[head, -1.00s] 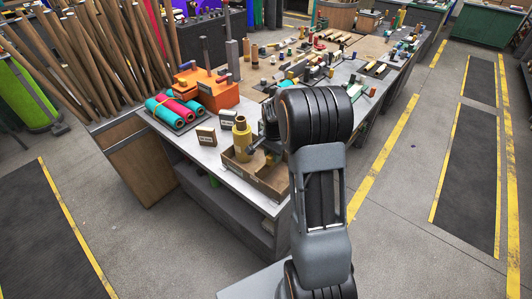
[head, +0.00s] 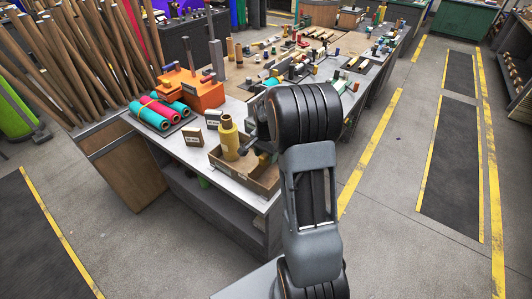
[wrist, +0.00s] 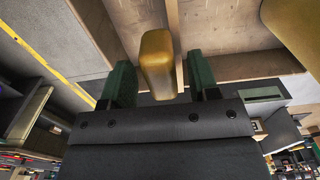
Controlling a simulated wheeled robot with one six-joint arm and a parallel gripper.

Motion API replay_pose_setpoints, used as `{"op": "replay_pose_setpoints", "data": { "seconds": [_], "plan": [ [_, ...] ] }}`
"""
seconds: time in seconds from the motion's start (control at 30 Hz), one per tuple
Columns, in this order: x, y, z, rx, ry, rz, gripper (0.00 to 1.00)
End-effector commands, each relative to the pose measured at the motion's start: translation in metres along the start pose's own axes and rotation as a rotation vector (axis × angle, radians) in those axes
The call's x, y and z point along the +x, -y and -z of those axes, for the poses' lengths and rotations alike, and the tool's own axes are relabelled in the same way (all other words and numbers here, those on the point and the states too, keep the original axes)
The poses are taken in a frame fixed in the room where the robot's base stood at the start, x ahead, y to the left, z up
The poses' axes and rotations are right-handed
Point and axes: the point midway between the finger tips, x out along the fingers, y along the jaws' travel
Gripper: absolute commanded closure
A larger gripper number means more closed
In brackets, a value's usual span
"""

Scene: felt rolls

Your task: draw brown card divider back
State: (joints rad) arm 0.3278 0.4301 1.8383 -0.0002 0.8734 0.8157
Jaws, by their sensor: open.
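An open brown cardboard box (head: 223,167) sits at the near corner of the bench, with a yellow roll (head: 229,139) standing at its left. My gripper (head: 258,148) is over the box, partly hidden by my arm. In the wrist view my gripper (wrist: 160,62) is open, its two green fingers apart. A thin brown edge that looks like the card divider (wrist: 178,45) runs between the fingers, nearer the right one. A rounded mustard piece (wrist: 156,63) also shows between them. I cannot tell whether either touches a finger. A larger mustard roll (wrist: 293,25) is at upper right.
A small labelled block (head: 190,134) stands left of the box. Teal and red rolls (head: 158,111) lie on a dark mat, near an orange stand (head: 198,90). Many small items crowd the bench behind.

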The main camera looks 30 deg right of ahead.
Motion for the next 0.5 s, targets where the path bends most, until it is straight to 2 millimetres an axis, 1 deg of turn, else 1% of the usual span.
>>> {"op": "replay_pose_setpoints", "data": {
  "seconds": [0.07, 0.17, 0.27, 0.5],
  "plan": [
    [-0.003, 0.001, 0.000, 0.000, -0.001, 0.001, 0.45],
    [-0.012, 0.001, 0.000, -0.001, -0.002, 0.003, 0.45],
    [-0.029, 0.001, 0.000, -0.001, -0.004, 0.004, 0.45],
    [-0.078, 0.001, 0.000, -0.001, -0.003, 0.003, 0.45]
  ]
}}
